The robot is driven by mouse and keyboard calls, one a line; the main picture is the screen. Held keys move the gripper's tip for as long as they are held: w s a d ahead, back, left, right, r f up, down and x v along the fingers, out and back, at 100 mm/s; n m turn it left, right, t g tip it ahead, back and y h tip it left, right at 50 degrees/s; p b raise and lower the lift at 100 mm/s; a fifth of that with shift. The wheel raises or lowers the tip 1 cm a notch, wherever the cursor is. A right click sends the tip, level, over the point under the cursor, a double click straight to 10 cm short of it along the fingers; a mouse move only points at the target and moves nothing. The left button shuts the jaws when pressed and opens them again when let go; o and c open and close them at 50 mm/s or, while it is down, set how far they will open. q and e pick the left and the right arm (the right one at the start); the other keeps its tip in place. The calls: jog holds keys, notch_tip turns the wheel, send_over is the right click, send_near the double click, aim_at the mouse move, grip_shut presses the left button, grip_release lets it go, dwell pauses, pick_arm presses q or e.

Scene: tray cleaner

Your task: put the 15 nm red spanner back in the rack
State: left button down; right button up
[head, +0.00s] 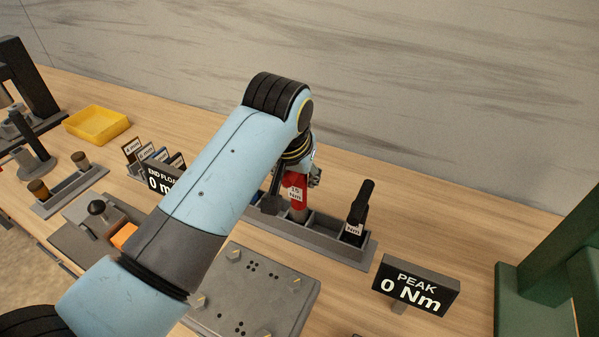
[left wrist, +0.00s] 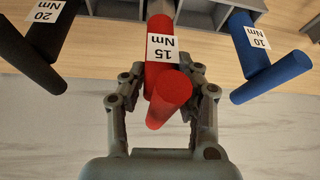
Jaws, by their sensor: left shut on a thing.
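The red spanner (head: 296,189), labelled 15 Nm, stands upright at the grey rack (head: 327,238), its lower end down in a middle slot as far as I can see. In the left wrist view the red spanner (left wrist: 164,75) lies between the fingers, its lower shaft reaching toward the rack (left wrist: 115,8). My left gripper (head: 300,178) is shut on its red handle; it also shows in the left wrist view (left wrist: 162,95). My arm hides part of the rack in the head view. My right gripper is not in view.
A black spanner (head: 360,208) stands in the rack's right end; its 20 Nm label shows in the left wrist view (left wrist: 38,45). A blue 10 Nm spanner (left wrist: 265,50) stands on the other side. A PEAK 0 Nm display (head: 415,287) and a grey plate (head: 262,290) are nearby.

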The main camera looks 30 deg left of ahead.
aim_at(294, 174)
pick_arm(q)
jog(key=shift+f+b, duration=0.75)
jog(key=shift+f, duration=1)
jog(key=c, duration=0.9)
grip_release()
jog(key=v, duration=0.7)
jog(key=shift+s+r, duration=0.2)
jog(key=shift+r, duration=0.05)
jog(key=shift+f, duration=0.1)
